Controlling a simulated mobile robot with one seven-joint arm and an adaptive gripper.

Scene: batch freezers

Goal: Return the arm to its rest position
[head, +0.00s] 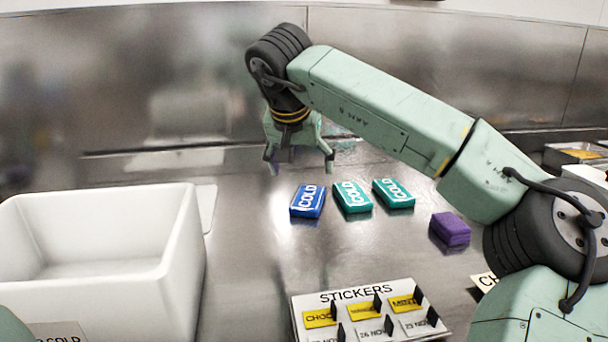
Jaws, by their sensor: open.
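My gripper (300,167) hangs from my raised arm in the upper middle of the head view, fingers pointing down. Its fingers are spread apart, with nothing between them. It is above the steel counter (250,255), behind a row of "COLD" packs. The row has a blue pack (307,202) at the left and two teal packs, one in the middle (352,197) and one at the right (393,194). The gripper appears apart from all of them.
A purple block (450,229) lies below my forearm. An empty-looking white bin (185,260) stands at the left. A "STICKERS" board (357,296) with yellow and white labels is at the front. A steel wall (180,75) closes the back. Bare counter lies between bin and packs.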

